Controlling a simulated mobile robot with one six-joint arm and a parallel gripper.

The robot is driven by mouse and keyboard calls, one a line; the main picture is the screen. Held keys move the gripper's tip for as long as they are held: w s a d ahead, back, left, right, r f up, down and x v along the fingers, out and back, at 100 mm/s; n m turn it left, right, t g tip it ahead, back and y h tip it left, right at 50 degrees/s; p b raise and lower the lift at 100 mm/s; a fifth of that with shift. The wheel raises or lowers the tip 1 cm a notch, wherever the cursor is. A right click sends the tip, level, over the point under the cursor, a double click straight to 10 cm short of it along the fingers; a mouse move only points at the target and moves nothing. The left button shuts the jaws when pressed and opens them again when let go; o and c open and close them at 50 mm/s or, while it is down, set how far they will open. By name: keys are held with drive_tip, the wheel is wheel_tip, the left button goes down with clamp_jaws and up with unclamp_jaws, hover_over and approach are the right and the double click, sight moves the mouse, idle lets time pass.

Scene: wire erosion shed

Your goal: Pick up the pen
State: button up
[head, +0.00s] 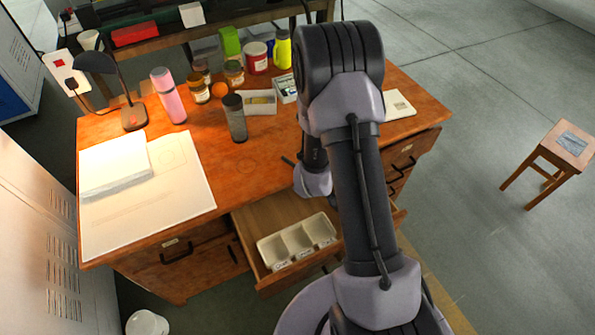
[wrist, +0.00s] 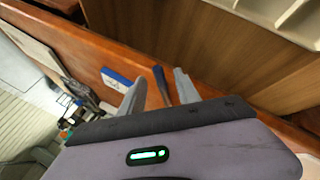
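A dark, slim stick, which looks like the pen (wrist: 161,84), lies on the wooden desk top near its edge in the wrist view. A dark slim end that may be the same pen (head: 288,160) shows beside my arm in the head view. My gripper (wrist: 160,75) is open, with its two grey fingers apart and the pen showing in the gap between them. I cannot tell how far the fingertips are above the desk. In the head view my arm hides the fingertips and part of the desk.
A blue and white block (wrist: 117,80) lies close to the left finger. An open drawer (head: 263,217) with a white divided tray (head: 284,255) is below the desk edge. A dark grey bottle (head: 235,120), pink bottle (head: 170,98), jars and lamp (head: 133,115) stand farther back.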

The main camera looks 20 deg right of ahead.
clamp_jaws()
idle(0.3)
